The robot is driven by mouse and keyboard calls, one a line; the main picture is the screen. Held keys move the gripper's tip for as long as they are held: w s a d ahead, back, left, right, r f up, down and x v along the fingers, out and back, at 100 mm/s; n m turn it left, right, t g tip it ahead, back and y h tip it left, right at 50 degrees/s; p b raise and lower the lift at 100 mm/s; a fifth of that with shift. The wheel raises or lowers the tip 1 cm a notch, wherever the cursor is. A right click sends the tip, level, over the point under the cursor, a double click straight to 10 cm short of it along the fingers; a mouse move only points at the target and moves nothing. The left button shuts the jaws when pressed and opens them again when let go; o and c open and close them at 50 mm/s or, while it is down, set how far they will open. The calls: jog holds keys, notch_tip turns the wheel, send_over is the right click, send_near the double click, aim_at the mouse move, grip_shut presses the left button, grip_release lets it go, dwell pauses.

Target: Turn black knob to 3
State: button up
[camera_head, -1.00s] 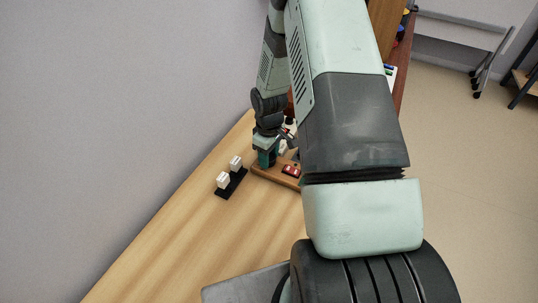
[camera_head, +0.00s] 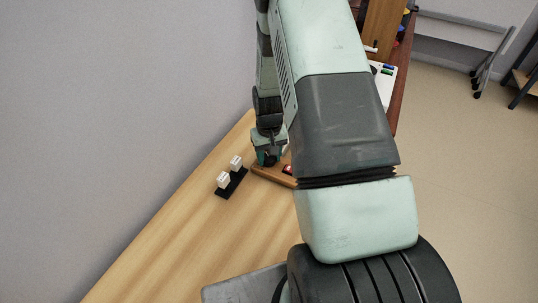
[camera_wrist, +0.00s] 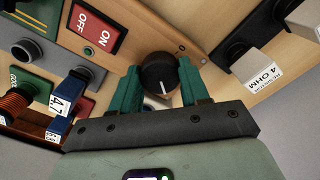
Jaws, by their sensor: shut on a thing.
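The black knob (camera_wrist: 160,76) is round with a white pointer line and sits on the wooden board (camera_wrist: 150,30). In the wrist view its pointer line points toward the lower edge of the picture. My gripper (camera_wrist: 160,90) has teal fingers, one on each side of the knob, and is shut on it. In the head view my gripper (camera_head: 268,157) is at the board's far left end, and the knob is hidden there by it.
A red ON/OFF switch (camera_wrist: 89,33) is beside the knob on the board. White blocks labelled in ohms (camera_wrist: 262,68) stand in a black holder (camera_head: 231,184) left of the board. Parts with coil and "4.7" labels (camera_wrist: 62,105) crowd the other side. The table front is clear.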

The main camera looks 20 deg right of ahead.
aim_at(269, 157)
dwell(0.4)
jog(key=o, duration=0.8)
notch_tip(269, 157, up, 11)
jog(key=shift+f, duration=0.1)
